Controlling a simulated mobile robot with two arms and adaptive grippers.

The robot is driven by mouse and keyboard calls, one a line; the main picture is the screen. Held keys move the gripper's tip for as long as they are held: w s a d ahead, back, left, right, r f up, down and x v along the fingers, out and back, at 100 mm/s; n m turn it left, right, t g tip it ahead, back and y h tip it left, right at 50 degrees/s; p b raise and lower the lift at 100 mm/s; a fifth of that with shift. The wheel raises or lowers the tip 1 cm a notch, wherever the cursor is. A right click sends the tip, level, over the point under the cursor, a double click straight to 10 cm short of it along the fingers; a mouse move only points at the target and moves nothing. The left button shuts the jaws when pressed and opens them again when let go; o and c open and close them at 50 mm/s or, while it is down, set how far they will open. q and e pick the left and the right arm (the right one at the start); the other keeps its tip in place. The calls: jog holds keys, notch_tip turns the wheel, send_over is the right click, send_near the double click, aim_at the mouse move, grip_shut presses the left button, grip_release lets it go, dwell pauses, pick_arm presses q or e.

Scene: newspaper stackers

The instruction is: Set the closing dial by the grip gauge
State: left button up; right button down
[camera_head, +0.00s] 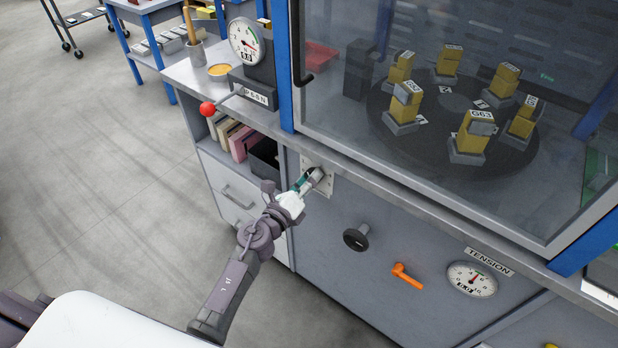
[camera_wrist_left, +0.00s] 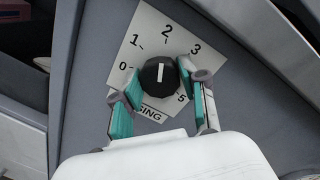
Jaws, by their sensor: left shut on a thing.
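The closing dial is a black knob (camera_wrist_left: 158,73) with a white pointer line, on a pale plate (camera_wrist_left: 150,22) marked 0 to 5; the 4 is hidden. The plate's lower word is partly covered. A round gauge (camera_head: 245,40) with a small display stands on the counter; its label and needle are too small to read surely. My right gripper is out of view.
On the cabinet front are a black knob (camera_head: 355,238), an orange handle (camera_head: 407,276) and a TENSION gauge (camera_head: 471,279). Behind glass, a dark turntable (camera_head: 453,98) carries several yellow blocks. Open floor lies left.

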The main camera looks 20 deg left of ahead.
pick_arm(q)
jog(key=shift+a+f+n+g+h+p, duration=0.1)
jog(key=shift+n+g+h+p, duration=0.25)
jog(key=shift+n+p, duration=2.85)
jog(key=shift+f+n+g+h+p, duration=0.2)
jog(key=shift+n+p, duration=1.05)
jog(key=shift+n, duration=3.75)
jog(key=shift+r, duration=0.1)
jog(key=o, duration=1.1)
jog(key=shift+o, duration=0.2)
